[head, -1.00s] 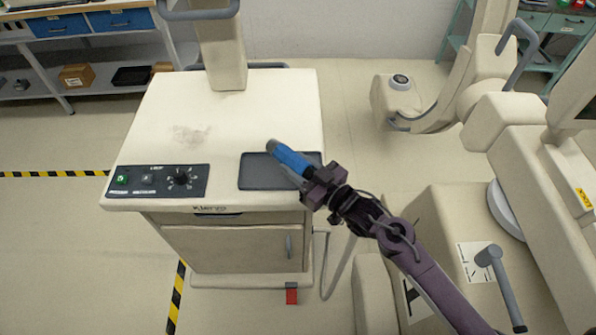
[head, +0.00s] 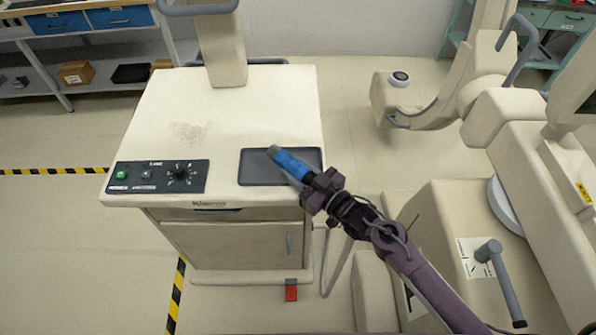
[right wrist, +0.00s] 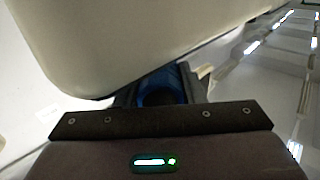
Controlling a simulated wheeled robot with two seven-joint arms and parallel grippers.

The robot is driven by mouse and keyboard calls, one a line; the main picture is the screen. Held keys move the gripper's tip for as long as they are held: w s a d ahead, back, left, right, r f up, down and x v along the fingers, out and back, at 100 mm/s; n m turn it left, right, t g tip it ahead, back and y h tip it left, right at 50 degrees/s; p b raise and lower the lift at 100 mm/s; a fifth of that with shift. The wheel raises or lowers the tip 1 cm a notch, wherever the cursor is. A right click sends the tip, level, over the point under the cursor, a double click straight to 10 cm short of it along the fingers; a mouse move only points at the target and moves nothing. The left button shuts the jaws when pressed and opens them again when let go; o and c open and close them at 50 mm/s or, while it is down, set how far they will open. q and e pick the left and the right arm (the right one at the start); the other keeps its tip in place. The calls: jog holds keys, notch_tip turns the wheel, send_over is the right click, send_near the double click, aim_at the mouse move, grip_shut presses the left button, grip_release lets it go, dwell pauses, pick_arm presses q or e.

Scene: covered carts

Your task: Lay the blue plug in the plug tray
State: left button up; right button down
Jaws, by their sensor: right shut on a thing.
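The blue plug (head: 291,162) is a short cylinder with a grey end, held tilted over the plug tray. My right gripper (head: 308,182) is shut on it, and the plug points up and left from the jaws. The plug tray (head: 258,175) is a dark grey, shallow rectangle on the front right of the cart top. The plug and gripper cover its right part, and I cannot tell whether the plug touches it. In the right wrist view the plug (right wrist: 160,90) shows between the two fingers, partly hidden by a pale surface. My left gripper is not in view.
The cream cart (head: 235,120) carries a black control panel (head: 158,177) at its front left and a column at the back. A large cream machine (head: 445,215) with a grey lever stands at the right.

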jog(key=c, duration=1.3)
grip_release()
jog(key=shift+s+f, duration=0.15)
jog(key=shift+f, duration=0.3)
jog(key=o, duration=0.4)
jog(key=shift+s+f, duration=0.1)
jog(key=shift+f, duration=0.1)
jog(key=shift+r+p, duration=0.65)
jog(key=shift+r, duration=0.05)
jog(key=shift+s+d+f+b, duration=0.4)
jog(key=shift+s+d+b, duration=0.2)
jog(key=shift+d, duration=0.15)
jog(key=shift+r+b+v, duration=0.25)
jog(key=shift+b+v, duration=0.1)
jog(key=shift+v, duration=1.25)
jog(key=shift+r+b+v, duration=0.2)
jog(key=shift+b+v, duration=0.15)
jog(key=shift+v, duration=1.3)
jog(key=shift+r+b+v, duration=0.25)
jog(key=shift+b+v, duration=0.1)
jog(key=shift+v, duration=1.25)
